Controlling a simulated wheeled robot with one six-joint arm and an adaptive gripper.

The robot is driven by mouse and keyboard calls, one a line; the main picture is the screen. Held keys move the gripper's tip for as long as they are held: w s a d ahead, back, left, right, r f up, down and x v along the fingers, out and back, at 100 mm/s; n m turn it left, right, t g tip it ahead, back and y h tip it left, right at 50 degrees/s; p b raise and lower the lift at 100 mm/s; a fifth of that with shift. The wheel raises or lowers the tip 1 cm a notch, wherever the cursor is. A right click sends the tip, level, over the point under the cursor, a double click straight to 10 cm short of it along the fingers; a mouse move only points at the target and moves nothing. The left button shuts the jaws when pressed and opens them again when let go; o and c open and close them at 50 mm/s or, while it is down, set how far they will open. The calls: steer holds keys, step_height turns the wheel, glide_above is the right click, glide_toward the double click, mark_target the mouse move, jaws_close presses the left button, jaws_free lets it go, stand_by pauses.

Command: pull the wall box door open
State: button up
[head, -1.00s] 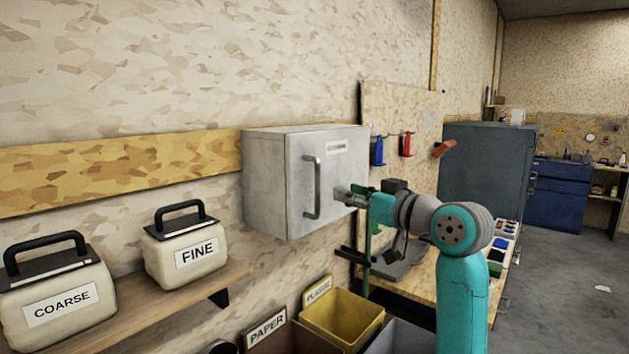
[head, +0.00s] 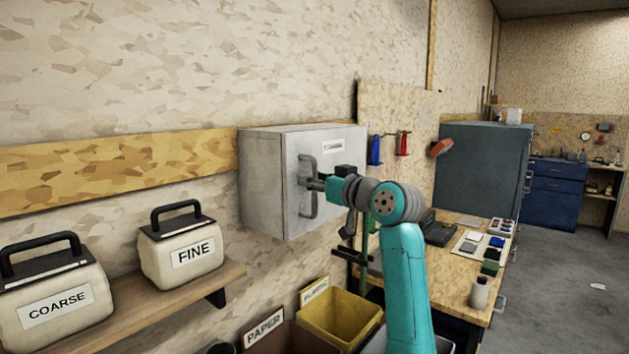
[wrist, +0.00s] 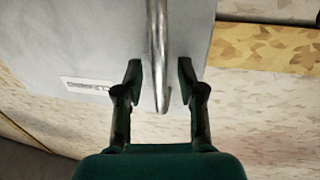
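The grey wall box (head: 262,180) hangs on the wall, and its door (head: 338,160) looks closed. A vertical metal bar handle (head: 307,205) is on the left part of the door. It also shows in the wrist view (wrist: 157,45), running down between my fingers. My gripper (head: 314,183) is at the handle's middle in the head view. In the wrist view my gripper (wrist: 159,82) is open, with one finger on each side of the bar and a gap on both sides. My gripper hides part of the handle in the head view.
A shelf (head: 150,300) with the FINE (head: 185,245) and COARSE (head: 55,295) containers is at left. A yellow bin (head: 340,318) stands below the box. A workbench (head: 455,290) with small items and a grey cabinet (head: 480,180) are at right.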

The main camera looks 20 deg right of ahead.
jaws_close()
steer(key=shift+d, duration=0.1)
